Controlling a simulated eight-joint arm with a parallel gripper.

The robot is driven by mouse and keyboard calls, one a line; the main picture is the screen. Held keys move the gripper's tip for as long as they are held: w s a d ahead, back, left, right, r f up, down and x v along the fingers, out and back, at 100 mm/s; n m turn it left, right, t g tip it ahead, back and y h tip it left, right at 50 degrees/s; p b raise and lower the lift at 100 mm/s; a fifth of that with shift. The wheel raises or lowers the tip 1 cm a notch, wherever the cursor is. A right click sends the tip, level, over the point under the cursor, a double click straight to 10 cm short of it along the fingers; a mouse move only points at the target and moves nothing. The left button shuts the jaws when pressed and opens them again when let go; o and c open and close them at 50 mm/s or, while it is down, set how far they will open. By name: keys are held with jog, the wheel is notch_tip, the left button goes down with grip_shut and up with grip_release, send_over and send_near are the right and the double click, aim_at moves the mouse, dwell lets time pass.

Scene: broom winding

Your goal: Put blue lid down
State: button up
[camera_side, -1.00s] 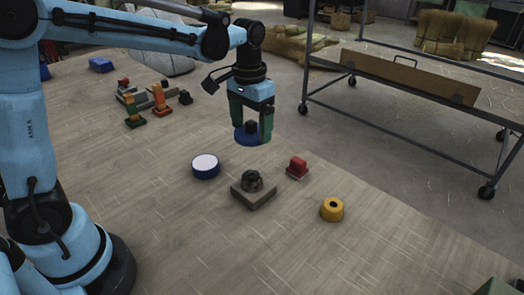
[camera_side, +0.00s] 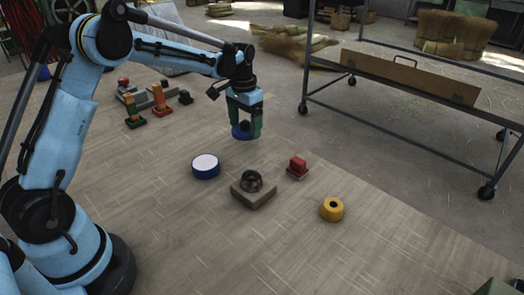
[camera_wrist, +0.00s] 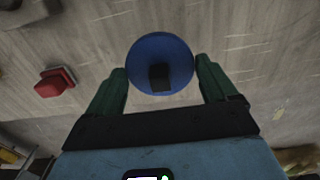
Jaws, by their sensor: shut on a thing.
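The blue lid (camera_side: 242,131) is a round disc with a dark knob on top. My gripper (camera_side: 243,125) is shut on the knob and holds the lid level above the wooden floor, behind the other pieces in the side view. In the wrist view the blue lid (camera_wrist: 160,62) lies between the green fingers of my gripper (camera_wrist: 160,80). How far the lid is from the floor is hard to tell. A blue container with a pale, flat top (camera_side: 205,165) stands on the floor, left of and nearer than the lid in the side view.
Orange and green pieces (camera_side: 158,100) stand at the back left. A metal cart (camera_side: 400,80) is at the right. The floor below the lid looks clear.

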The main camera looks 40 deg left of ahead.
aim_at(245, 145)
jog(key=shift+w+a+f, duration=0.15)
jog(key=shift+a+f, duration=0.25)
jog(key=shift+f, duration=1.9)
jog(key=shift+f, duration=0.1)
jog(key=o, duration=0.8)
notch_tip(245, 145, up, 12)
jog(key=shift+f, duration=0.1)
jog(key=shift+s+d+r, duration=0.2)
jog(key=shift+d+r, duration=0.05)
jog(key=shift+r, duration=0.25)
jog(key=s+d+t, duration=0.3)
jog(key=s+d, duration=0.2)
jog(key=s, duration=0.5)
jog(key=s+d+t, duration=0.4)
jog(key=s+d, duration=0.1)
jog(key=s, duration=0.4)
jog(key=shift+s+d+r, duration=0.2)
jog(key=shift+s+d, duration=0.1)
jog(key=shift+s, duration=0.05)
